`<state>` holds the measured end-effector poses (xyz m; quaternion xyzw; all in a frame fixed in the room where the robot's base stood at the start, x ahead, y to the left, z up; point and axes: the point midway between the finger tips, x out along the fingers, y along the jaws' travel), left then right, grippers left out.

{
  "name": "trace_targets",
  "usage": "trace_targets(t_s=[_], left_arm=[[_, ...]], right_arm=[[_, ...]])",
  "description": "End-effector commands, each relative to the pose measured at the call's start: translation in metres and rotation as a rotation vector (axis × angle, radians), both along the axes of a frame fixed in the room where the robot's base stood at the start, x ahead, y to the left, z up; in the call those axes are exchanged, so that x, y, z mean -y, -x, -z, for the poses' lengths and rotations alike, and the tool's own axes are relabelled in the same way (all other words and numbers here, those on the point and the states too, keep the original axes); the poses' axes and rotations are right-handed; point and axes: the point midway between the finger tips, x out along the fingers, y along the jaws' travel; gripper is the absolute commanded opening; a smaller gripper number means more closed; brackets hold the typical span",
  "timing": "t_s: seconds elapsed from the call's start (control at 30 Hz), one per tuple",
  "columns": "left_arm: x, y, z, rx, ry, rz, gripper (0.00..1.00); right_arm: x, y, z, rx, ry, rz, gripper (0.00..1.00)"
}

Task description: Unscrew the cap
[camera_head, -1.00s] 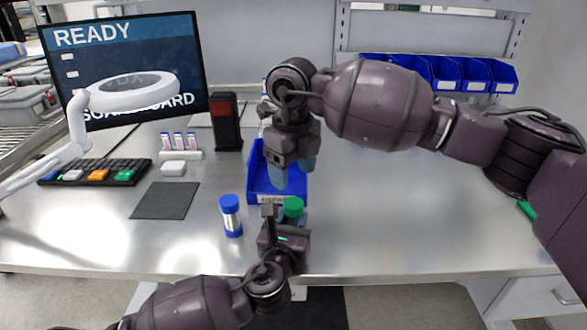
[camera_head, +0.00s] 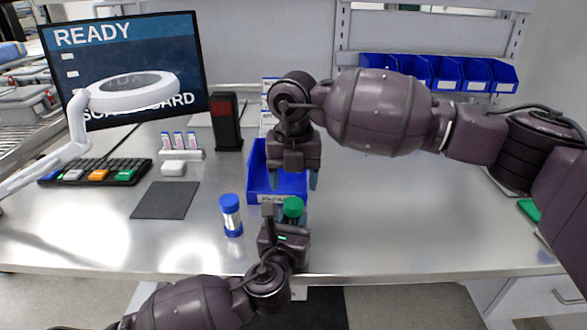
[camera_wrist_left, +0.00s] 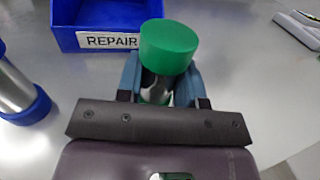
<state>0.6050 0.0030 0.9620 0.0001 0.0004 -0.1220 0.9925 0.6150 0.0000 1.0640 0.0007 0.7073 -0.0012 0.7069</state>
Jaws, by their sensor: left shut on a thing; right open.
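A bottle with a green cap (camera_head: 293,207) stands at the front middle of the table. In the left wrist view the green cap (camera_wrist_left: 168,46) sits on a shiny metal body (camera_wrist_left: 158,86). My left gripper (camera_head: 284,222) is shut on the bottle's body below the cap; its blue fingers (camera_wrist_left: 160,85) lie on both sides of it. My right gripper (camera_head: 294,180) is open and empty, pointing down over the blue bin, above and behind the green cap and apart from it.
A blue bin (camera_head: 262,198) labelled REPAIR stands behind the bottle. A blue-capped metal bottle (camera_head: 231,215) stands to the left. A dark mat (camera_head: 165,201), keyboard (camera_head: 95,172) and black-red device (camera_head: 226,122) are further left.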

Motion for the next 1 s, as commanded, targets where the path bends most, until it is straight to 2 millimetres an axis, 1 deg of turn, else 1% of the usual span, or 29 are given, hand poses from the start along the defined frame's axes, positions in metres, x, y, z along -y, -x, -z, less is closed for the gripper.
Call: trace_targets(t_s=[0.03,0.2,0.4,0.53,0.8,0.87,1.0], left_arm=[[0.000,0.000,0.000,0.000,0.000,0.000,0.00],[0.000,0.000,0.000,0.000,0.000,0.000,0.00],[0.000,0.000,0.000,0.000,0.000,0.000,0.00],[0.000,0.000,0.000,0.000,0.000,0.000,0.00],[0.000,0.000,0.000,0.000,0.000,0.000,0.00],[0.000,0.000,0.000,0.000,0.000,0.000,0.00],[0.000,0.000,0.000,0.000,0.000,0.000,0.00]], right_arm=[[0.000,0.000,0.009,-0.002,0.000,0.000,0.65],[0.000,0.000,0.032,-0.001,0.000,-0.001,0.65],[0.000,0.000,0.051,0.000,0.000,-0.003,0.65],[0.000,0.000,0.056,0.001,-0.001,-0.003,0.65],[0.000,0.000,0.057,0.001,-0.001,-0.003,0.65],[0.000,0.000,0.057,0.001,-0.001,-0.003,0.57],[0.000,0.000,0.057,0.001,-0.001,-0.003,0.36]])
